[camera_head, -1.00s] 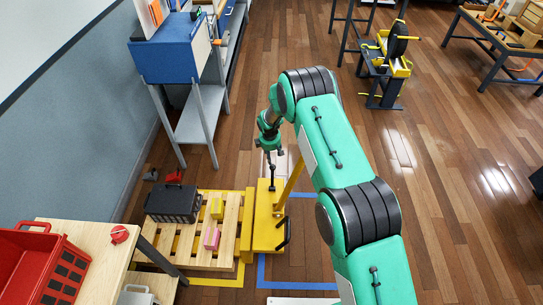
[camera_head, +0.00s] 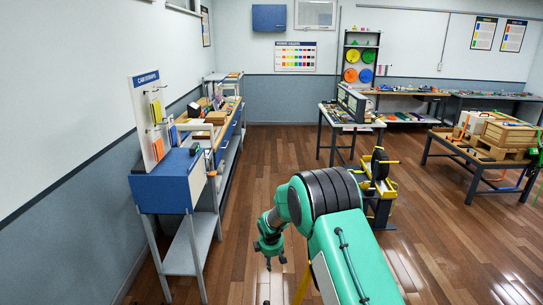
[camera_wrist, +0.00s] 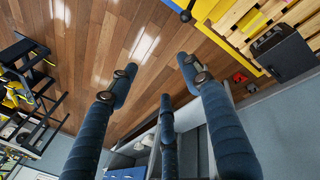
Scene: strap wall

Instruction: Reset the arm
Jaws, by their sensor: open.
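My arm is green with black joint bands and reaches up from the bottom of the head view. My gripper (camera_head: 275,262) hangs at its end, pointing down over the wooden floor. In the wrist view its dark fingers (camera_wrist: 160,82) are spread wide apart.
A blue cabinet (camera_head: 165,190) on grey legs stands left of my gripper by the wall. A yellow-and-black stand (camera_head: 380,185) is to the right. The wrist view shows a wooden pallet (camera_wrist: 262,22) and a black toolbox (camera_wrist: 283,52). Open floor (camera_head: 275,165) lies ahead.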

